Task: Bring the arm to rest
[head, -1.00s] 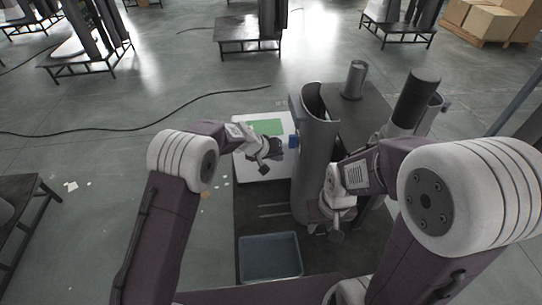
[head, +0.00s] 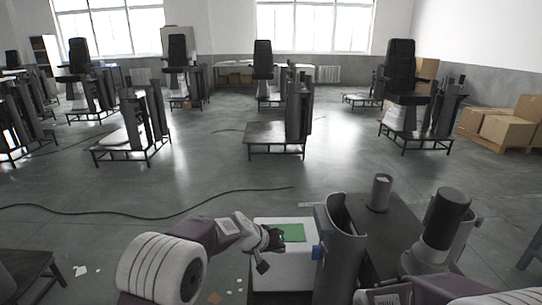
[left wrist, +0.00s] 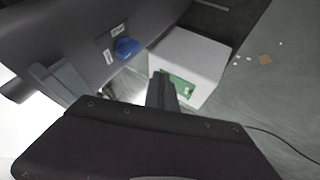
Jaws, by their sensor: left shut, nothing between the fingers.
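My left gripper (head: 270,248) is shut and empty. It hangs at the left edge of a white box (head: 292,268) with a green board (head: 291,232) on top. Whether it touches the box cannot be told. In the left wrist view, the white box (left wrist: 195,55) and green board (left wrist: 178,83) lie beyond the fingers, near a grey column with a blue knob (left wrist: 126,48). The grey column (head: 343,245) stands just right of the box in the head view. Part of my right arm shows at the lower right; its gripper is out of view.
A dark bench (head: 395,240) carries a small cylinder (head: 380,193) and a black-topped column (head: 444,225). A black cable (head: 130,214) crosses the floor at left. Low tables with columns and seats stand farther back. Cardboard boxes (head: 508,130) are at right. Mid floor is clear.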

